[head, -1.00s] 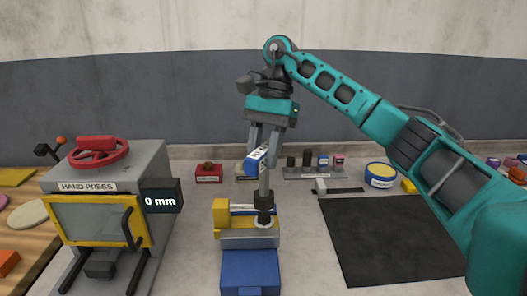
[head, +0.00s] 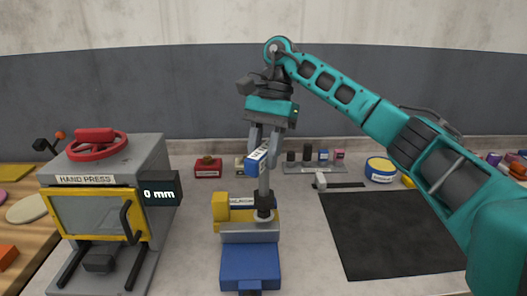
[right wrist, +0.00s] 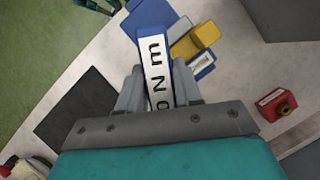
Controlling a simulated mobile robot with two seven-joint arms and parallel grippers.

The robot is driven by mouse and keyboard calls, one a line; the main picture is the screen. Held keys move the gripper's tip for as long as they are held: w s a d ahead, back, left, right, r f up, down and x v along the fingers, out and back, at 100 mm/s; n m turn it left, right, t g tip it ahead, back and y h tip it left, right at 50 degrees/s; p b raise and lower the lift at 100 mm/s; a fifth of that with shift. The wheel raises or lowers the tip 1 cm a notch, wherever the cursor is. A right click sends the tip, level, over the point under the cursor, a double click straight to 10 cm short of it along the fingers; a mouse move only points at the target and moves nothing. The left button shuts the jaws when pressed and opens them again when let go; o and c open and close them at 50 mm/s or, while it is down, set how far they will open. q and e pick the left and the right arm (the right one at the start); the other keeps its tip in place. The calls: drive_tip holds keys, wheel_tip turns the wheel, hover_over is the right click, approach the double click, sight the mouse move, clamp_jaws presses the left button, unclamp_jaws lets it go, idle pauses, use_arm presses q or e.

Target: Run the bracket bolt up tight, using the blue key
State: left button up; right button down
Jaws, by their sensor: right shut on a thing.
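My right gripper (head: 265,143) is shut on the blue key. The key's grey shaft points straight down to a black socket end (head: 264,202) at the bracket. The yellow bracket (head: 221,208) sits on a grey block in the blue vise (head: 250,262). The bolt is hidden under the socket, where a pale round washer-like ring shows; I cannot tell how fully they are seated. My left gripper is not in view.
A hand press (head: 110,210) with a red wheel and a 0 mm display stands at left. Behind are a red block (head: 208,168), a rack of sockets (head: 314,168) and a yellow-blue tin (head: 380,168). A black mat (head: 390,235) lies clear at right.

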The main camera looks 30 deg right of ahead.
drive_tip(key=shift+f+b, duration=0.7)
drive_tip(key=shift+f, duration=0.5)
idle(0.8)
drive_tip(key=m+t, duration=0.1)
drive_tip(key=m, duration=0.2)
drive_tip(key=shift+m+y+b, duration=0.3)
drive_tip(key=shift+m, duration=0.1)
drive_tip(key=shift+m+t, duration=0.5)
drive_tip(key=shift+m, duration=0.2)
drive_tip(key=shift+f+m+t+b, duration=0.1)
drive_tip(key=shift+m+t+b, duration=0.35)
drive_tip(key=shift+m, duration=0.55)
drive_tip(key=m+t, duration=0.1)
drive_tip(key=m, duration=0.2)
drive_tip(key=shift+w, duration=0.1)
